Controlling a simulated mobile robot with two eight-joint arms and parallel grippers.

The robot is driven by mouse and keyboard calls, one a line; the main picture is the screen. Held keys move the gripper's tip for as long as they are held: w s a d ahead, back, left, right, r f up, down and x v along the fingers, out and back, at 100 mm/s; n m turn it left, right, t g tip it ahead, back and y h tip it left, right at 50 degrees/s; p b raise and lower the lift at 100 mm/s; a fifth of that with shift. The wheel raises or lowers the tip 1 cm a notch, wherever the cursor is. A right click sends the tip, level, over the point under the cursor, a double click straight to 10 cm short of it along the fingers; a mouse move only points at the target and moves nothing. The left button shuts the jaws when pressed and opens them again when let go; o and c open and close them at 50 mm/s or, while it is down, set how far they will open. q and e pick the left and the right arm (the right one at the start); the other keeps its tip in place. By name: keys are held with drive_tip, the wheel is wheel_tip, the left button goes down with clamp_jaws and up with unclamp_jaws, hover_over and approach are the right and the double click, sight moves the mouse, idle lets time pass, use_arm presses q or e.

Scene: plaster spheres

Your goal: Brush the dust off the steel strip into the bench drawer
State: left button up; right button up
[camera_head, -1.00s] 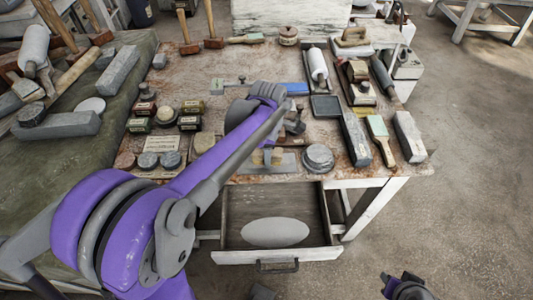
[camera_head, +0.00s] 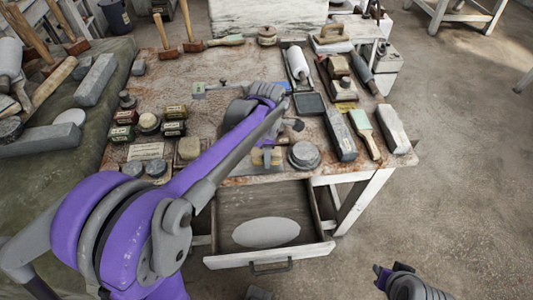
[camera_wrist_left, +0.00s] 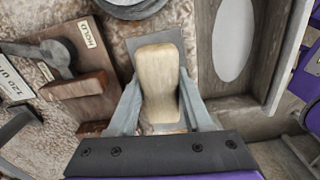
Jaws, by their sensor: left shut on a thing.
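My left gripper (camera_wrist_left: 160,112) is shut on a pale wooden brush block (camera_wrist_left: 158,75), gripping it by its sides. In the head view, the brush (camera_head: 266,157) is at the front of the bench. Behind and around it lies the grey steel strip (camera_wrist_left: 135,46), also partly visible in the head view (camera_head: 240,168). Bristles and any dust are hidden or too small to tell. The bench drawer (camera_head: 318,246) is pulled open below the bench front, with a pale oval (camera_head: 266,232) inside. My right gripper (camera_head: 381,276) is low at the right, away from the bench; its jaws are unclear.
A round grey tin (camera_head: 304,155) stands just right of the brush. Small labelled boxes and jars (camera_head: 174,128) crowd the left. A green-topped brush (camera_head: 365,132) and grey blocks (camera_head: 340,135) lie at right.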

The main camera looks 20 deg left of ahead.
use_arm(q)
drive_tip(key=shift+f+b, duration=0.4)
drive_tip(key=shift+f, duration=0.2)
drive_tip(key=shift+w+d+r, duration=0.15)
drive_tip(key=shift+w+d, duration=0.1)
drive_tip(key=shift+d, duration=0.25)
drive_tip(key=shift+w+d, duration=0.25)
drive_tip(key=shift+d, duration=0.3)
drive_tip(key=shift+a, duration=0.15)
drive_tip(key=shift+s+a, duration=0.35)
drive_tip(key=shift+a, duration=0.3)
drive_tip(key=shift+s+a, duration=0.3)
drive_tip(key=shift+a, duration=0.3)
drive_tip(key=shift+s+a, duration=0.35)
drive_tip(key=shift+a, duration=0.3)
drive_tip(key=shift+d, duration=0.1)
drive_tip(key=shift+w+d, duration=0.35)
drive_tip(key=shift+d, duration=0.3)
drive_tip(key=shift+w+d, duration=0.3)
drive_tip(key=shift+d, duration=0.35)
drive_tip(key=shift+w+d, duration=0.35)
drive_tip(key=shift+d, duration=0.3)
drive_tip(key=shift+a, duration=0.1)
